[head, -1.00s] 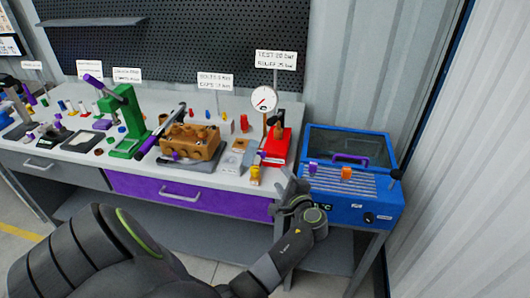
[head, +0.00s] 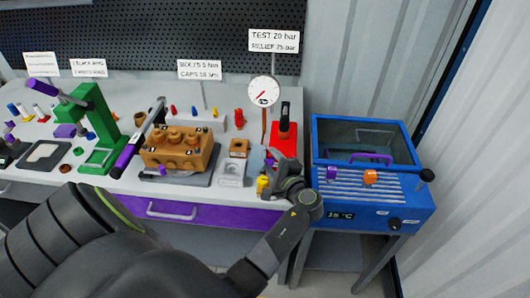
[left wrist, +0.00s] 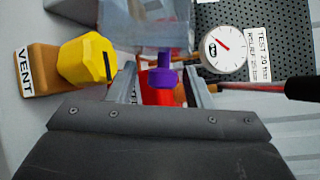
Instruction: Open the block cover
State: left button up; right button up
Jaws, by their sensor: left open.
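The block cover (left wrist: 150,25) shows in the left wrist view as a pale, see-through panel at the top, with a purple knob (left wrist: 162,78) on its near side. In the head view the cover (head: 256,158) is a small bluish patch beside the red pump, partly hidden by my gripper. My left gripper (head: 274,158) is open at the cover. In the left wrist view its fingers (left wrist: 162,88) stand on either side of the purple knob; I cannot tell if they touch it. My right gripper is not in view.
A yellow VENT knob (left wrist: 88,60) sits close left of the fingers. A pressure gauge (left wrist: 224,48) and a red pump (head: 283,132) with a dark-ended lever are close by. A brown block (head: 178,150) stands left on the bench; a blue machine (head: 370,195) stands right.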

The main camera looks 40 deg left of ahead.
pick_arm(q)
jog(key=shift+w+a, duration=0.1)
jog(key=shift+a, duration=0.1)
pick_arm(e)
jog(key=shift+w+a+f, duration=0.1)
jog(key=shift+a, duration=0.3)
pick_arm(q)
jog(key=shift+d, duration=0.1)
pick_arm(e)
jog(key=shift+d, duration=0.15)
